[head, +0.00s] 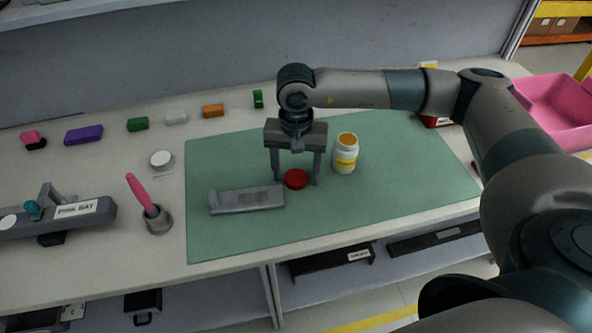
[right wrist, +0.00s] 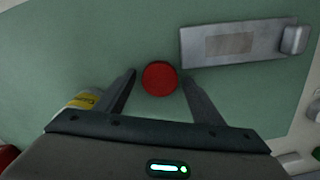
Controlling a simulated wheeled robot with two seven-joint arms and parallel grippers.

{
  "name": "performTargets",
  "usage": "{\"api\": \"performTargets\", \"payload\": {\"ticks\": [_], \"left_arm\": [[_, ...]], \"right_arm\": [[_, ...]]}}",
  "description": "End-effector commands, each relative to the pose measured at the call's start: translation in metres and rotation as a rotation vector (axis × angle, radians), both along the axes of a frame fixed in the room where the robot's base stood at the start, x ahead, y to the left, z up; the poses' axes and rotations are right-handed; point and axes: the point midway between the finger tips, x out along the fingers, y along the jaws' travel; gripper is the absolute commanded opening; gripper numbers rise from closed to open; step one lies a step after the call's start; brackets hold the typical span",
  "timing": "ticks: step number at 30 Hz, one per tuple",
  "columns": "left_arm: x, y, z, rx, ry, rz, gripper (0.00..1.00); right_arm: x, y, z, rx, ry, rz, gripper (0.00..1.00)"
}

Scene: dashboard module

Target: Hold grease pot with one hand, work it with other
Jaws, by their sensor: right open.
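The grease pot (head: 345,157) is a white jar with a yellow label, upright on the green mat (head: 400,190). Its top shows orange-yellow, with no red lid on it. A round red lid (head: 297,179) lies flat on the mat, left of the pot. My right gripper (head: 297,183) points down over the lid, open and empty. In the right wrist view the red lid (right wrist: 160,78) shows between the spread fingertips, with a gap on either side. The pot (right wrist: 84,101) is partly hidden behind a finger there. My left gripper is not in view.
A grey metal piece (head: 246,199) lies on the mat just left of the lid. A cup with a pink-handled tool (head: 158,220) stands left of the mat. Several coloured blocks line the back. A pink bin (head: 560,110) is at the right. The mat's front is clear.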

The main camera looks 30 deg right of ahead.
Motion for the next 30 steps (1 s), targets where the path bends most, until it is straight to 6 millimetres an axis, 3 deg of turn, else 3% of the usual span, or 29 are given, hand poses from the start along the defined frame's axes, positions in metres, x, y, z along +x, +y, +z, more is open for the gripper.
{"api": "performTargets", "payload": {"ticks": [5,13,21,30], "left_arm": [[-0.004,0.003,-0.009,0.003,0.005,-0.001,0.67],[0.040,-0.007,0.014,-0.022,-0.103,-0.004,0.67],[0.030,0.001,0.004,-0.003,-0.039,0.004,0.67],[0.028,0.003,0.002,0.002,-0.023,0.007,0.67]], "right_arm": [[0.001,0.000,0.021,0.001,-0.003,0.001,0.62],[0.001,0.000,0.069,0.001,-0.003,0.000,0.62],[0.000,0.000,0.109,-0.001,-0.001,0.000,0.62],[0.000,0.000,0.120,0.000,0.001,0.000,0.62]]}}
